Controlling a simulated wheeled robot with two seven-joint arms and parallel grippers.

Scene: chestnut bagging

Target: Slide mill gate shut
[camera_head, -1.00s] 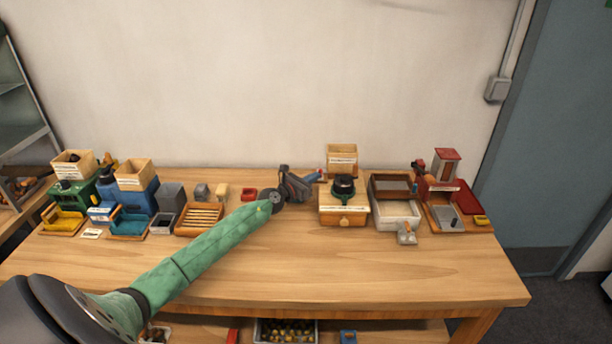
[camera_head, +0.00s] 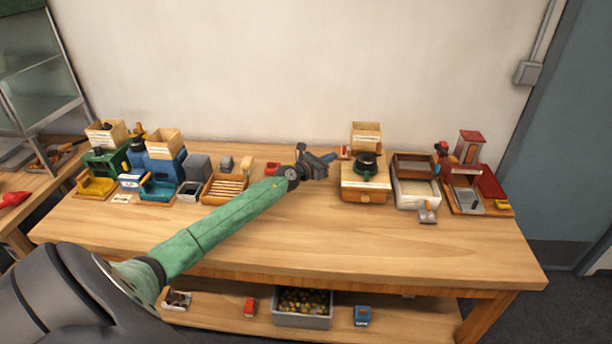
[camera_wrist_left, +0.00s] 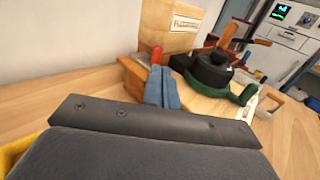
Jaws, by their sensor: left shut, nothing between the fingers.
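The wooden mill (camera_head: 364,185), with a black and green top (camera_head: 367,162), stands on the bench right of centre. A wooden hopper box (camera_head: 366,137) is behind it; mill and box also show in the wrist view (camera_wrist_left: 212,72). A small red tab (camera_head: 346,151), perhaps the gate's handle, is at the mill's back left; it also shows in the wrist view (camera_wrist_left: 156,56). My left gripper (camera_head: 332,157) is shut and empty, its blue fingertips (camera_wrist_left: 161,88) just short of the red tab. I cannot tell if they touch it. My right gripper is out of view.
Left of my arm are green (camera_head: 104,164) and blue (camera_head: 166,165) machines with trays and a slatted wooden tray (camera_head: 224,189). Right of the mill is a white-and-brown tray (camera_head: 415,190). The bench front (camera_head: 400,240) is clear. A bin (camera_head: 302,318) sits below.

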